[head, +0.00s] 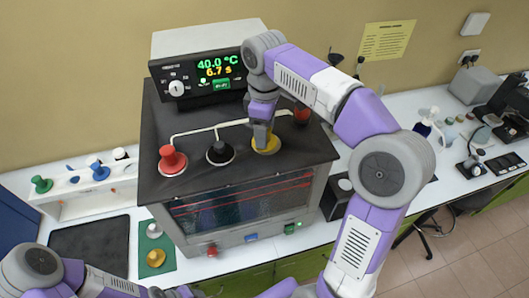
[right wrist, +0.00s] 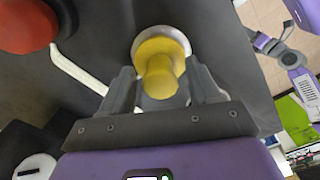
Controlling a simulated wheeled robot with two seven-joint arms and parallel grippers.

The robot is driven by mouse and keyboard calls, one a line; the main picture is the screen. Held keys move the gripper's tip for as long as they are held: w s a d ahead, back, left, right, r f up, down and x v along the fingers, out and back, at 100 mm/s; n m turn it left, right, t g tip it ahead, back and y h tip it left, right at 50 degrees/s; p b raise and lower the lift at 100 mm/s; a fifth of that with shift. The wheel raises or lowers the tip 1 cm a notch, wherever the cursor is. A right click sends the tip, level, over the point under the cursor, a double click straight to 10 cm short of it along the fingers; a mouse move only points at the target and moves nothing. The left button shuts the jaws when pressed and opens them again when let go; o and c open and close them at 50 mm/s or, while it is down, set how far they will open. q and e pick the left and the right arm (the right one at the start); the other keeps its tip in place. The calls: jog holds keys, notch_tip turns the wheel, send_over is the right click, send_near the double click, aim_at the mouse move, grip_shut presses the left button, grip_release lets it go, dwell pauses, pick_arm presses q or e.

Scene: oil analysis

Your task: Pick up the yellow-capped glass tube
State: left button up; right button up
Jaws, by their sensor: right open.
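The yellow cap (head: 268,147) of a glass tube sits in a port with a pale ring on the dark top of the heated bath (head: 200,181). Its glass body is hidden below the top. My right gripper (head: 262,128) is at the cap from above and behind it in the head view. In the right wrist view, the open fingers of my right gripper (right wrist: 160,84) stand either side of the yellow cap (right wrist: 158,58), near its edges. Whether they touch it cannot be told. My left arm shows at the bottom left, but its gripper jaws do not show.
A yellow knob (head: 155,258) lies on a green mat (head: 146,228). A rack (head: 95,205) with coloured caps stands at left.

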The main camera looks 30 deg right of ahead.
grip_shut()
dwell(0.4)
jog(key=shift+r, duration=0.15)
